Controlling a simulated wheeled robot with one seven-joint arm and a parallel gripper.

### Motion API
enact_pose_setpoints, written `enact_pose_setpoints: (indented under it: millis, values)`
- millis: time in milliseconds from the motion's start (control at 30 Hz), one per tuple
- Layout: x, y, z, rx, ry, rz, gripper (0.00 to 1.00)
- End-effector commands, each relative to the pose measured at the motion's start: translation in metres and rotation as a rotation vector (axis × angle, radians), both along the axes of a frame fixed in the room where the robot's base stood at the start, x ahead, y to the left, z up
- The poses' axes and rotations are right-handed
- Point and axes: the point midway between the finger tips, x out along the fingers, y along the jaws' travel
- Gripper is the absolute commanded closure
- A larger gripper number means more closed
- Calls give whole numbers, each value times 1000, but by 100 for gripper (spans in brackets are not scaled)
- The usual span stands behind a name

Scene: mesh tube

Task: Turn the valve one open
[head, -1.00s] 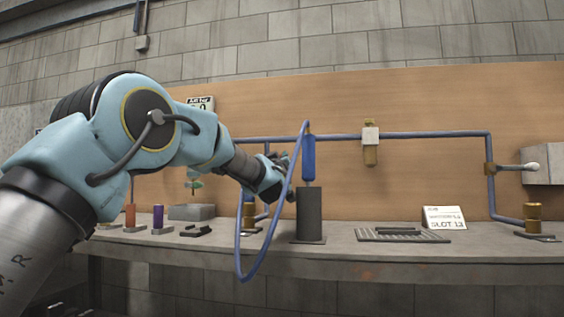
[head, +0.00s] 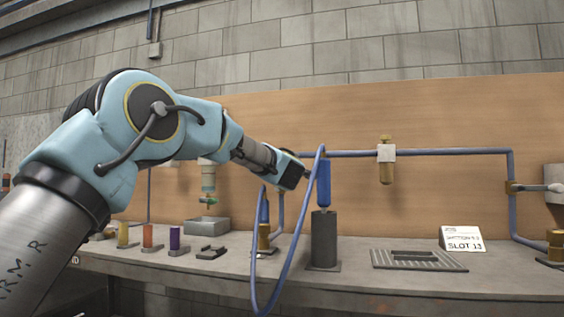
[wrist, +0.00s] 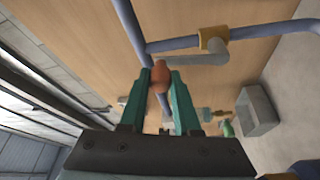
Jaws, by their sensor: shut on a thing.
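In the wrist view my gripper (wrist: 159,78) has its green fingers closed on both sides of a red-orange grip (wrist: 160,73). A grey lever (wrist: 204,59) runs from beside this grip to a brass valve body (wrist: 213,40) on the blue pipe. In the head view my gripper (head: 296,174) is at the board, just left of an upright blue cylinder; the grip and its valve are hidden there. Another valve (head: 512,187) with a pale lever sits on the pipe at the far right. No label reading "one" is legible.
A blue hose (head: 290,250) loops in front of the bench (head: 210,285), near my gripper. A blue cylinder (head: 323,184) stands on a dark block (head: 323,238). A slotted tray (head: 418,260) and a sign (head: 462,239) are to the right. A grey box (wrist: 257,112) shows in the wrist view.

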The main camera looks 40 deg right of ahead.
Motion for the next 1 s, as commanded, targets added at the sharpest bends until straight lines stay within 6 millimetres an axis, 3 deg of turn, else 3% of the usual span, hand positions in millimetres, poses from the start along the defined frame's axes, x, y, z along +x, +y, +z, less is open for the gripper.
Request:
enact_pose_setpoints:
  millis: [300,833,867,1000]
  values:
    - [9,6,2,-64,98,3,100]
    - [11,7,1,-76,117,3,100]
    - [11,7,0,-76,117,4,68]
    - [10,7,0,-76,117,3,53]
